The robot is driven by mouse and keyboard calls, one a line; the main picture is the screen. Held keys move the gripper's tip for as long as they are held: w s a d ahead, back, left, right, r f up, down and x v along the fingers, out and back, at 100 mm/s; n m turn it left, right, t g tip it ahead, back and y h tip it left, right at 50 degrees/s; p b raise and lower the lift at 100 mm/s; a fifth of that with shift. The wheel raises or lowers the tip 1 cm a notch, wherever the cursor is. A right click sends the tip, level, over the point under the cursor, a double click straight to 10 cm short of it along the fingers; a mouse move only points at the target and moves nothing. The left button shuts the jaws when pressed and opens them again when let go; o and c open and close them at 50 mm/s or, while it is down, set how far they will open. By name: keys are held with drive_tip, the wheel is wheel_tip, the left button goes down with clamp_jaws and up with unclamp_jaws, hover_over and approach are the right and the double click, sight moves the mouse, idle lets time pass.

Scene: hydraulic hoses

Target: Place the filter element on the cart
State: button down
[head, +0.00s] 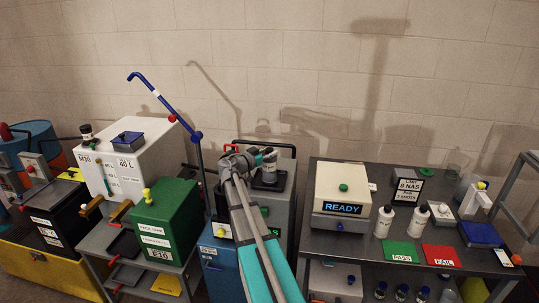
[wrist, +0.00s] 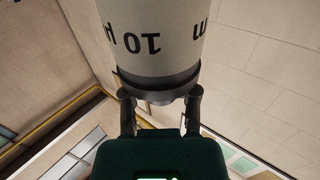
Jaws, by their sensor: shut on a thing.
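The filter element (wrist: 155,45) is a pale grey cylinder with "10" printed on it and a dark end cap. In the wrist view the two fingers of my gripper (wrist: 160,103) close on its capped end; its far end is out of frame. In the head view my gripper (head: 262,156) is above a grey cabinet-like unit with a black handle, probably the cart (head: 284,208). A small pale cylinder with a dark base (head: 269,173), likely the filter element, shows there. My arm hides much of the unit, and I cannot tell whether the cylinder touches it.
A green box (head: 167,220) and a white tank (head: 130,165) stand on a rack at left, with a blue jointed rod (head: 165,105) rising beside them. At right, a dark bench (head: 360,240) carries the READY device (head: 343,195), bottles and green and red mats.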

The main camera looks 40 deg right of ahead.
drive_tip(key=shift+f, duration=0.15)
drive_tip(key=shift+c, duration=1.8)
unclamp_jaws()
drive_tip(key=shift+a+r, duration=0.15)
drive_tip(key=shift+r, duration=0.05)
drive_tip(key=a, duration=1.1)
drive_tip(key=shift+s+a, duration=0.25)
drive_tip(key=shift+a, duration=0.1)
